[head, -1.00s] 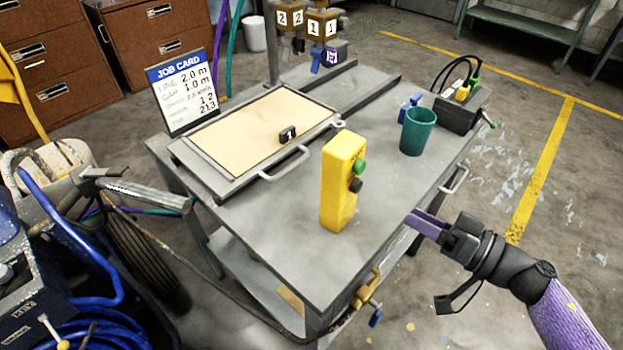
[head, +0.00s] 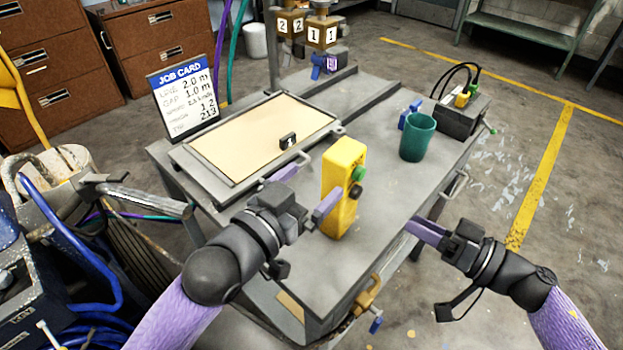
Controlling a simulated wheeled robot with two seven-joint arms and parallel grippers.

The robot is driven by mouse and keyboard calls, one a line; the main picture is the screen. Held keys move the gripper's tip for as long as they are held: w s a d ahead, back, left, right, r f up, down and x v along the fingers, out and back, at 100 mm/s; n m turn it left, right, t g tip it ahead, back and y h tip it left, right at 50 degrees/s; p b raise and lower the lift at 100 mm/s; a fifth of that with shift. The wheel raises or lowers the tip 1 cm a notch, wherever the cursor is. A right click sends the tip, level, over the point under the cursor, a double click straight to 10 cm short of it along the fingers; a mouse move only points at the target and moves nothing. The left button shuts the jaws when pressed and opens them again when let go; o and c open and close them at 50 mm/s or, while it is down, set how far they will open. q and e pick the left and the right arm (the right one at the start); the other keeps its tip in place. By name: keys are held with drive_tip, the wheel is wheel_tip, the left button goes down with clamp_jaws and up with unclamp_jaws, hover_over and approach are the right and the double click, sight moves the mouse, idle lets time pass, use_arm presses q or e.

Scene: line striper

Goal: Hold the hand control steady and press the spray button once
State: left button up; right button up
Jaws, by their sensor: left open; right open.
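The hand control (head: 342,190) is an upright yellow box on the grey cart top. A green button (head: 359,174) and a black button (head: 355,191) sit on its right face. My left gripper (head: 304,190) is open at the box's left side, one purple finger in front near the box and the other further back. Whether the near finger touches the box cannot be told. My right gripper (head: 412,228) is open and empty near the cart's right edge, to the right of the box and apart from it. Which button is the spray button is not readable.
A green cup (head: 417,137) and a dark box with cables (head: 462,112) stand at the right back of the cart top (head: 385,185). A framed tan tray (head: 255,135) with a small black block (head: 287,141) lies to the left, beside a job card (head: 184,95).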

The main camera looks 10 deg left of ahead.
sight(355, 143)
use_arm(q)
drive_tip(key=x, duration=0.9)
drive_tip(key=shift+w+d, duration=0.3)
clamp_jaws()
drive_tip(key=c, duration=0.6)
unclamp_jaws()
drive_tip(key=c, duration=0.7)
clamp_jaws()
use_arm(e)
drive_tip(key=shift+c, duration=0.6)
clamp_jaws()
